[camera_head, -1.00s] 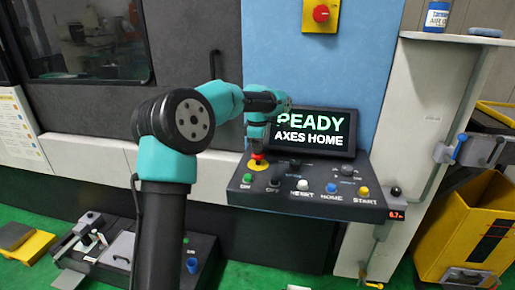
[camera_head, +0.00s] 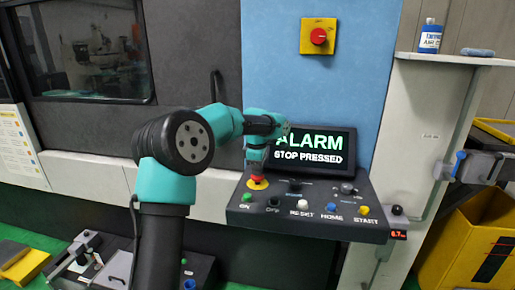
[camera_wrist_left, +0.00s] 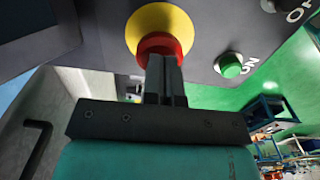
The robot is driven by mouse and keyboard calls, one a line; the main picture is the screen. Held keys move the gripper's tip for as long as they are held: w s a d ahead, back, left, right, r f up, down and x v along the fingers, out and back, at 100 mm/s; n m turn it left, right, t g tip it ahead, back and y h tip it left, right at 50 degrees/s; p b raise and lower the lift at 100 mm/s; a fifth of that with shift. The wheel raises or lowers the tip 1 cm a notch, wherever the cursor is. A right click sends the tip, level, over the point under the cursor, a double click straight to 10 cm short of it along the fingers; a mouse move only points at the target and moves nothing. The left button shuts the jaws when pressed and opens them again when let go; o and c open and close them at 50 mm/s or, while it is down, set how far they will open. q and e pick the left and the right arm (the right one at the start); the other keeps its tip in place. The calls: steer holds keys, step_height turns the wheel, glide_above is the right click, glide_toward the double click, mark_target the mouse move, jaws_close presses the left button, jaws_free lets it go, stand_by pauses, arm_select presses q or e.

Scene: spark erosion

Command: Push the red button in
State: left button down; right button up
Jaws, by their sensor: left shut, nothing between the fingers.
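The red button (camera_head: 257,179) sits on a yellow round plate at the upper left of the control panel (camera_head: 305,219). My left gripper (camera_head: 256,172) is shut and empty, with its fingertips down against the top of the button. In the left wrist view the closed fingers (camera_wrist_left: 163,62) meet the red button (camera_wrist_left: 158,45) in front of its yellow plate (camera_wrist_left: 160,22). The screen (camera_head: 315,149) reads "ALARM STOP PRESSED". My right gripper is not in view.
A green ON button (camera_head: 246,197) lies just in front of the red button. A row of OFF, RESET, HOME and START buttons (camera_head: 361,210) runs to the right. A red knob on a yellow box (camera_head: 318,36) is on the blue wall. A shelf (camera_head: 450,59) holds a blue bottle.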

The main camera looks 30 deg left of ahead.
arm_select(q)
step_height(320, 180, up, 14)
stand_by(0.5)
stand_by(0.3)
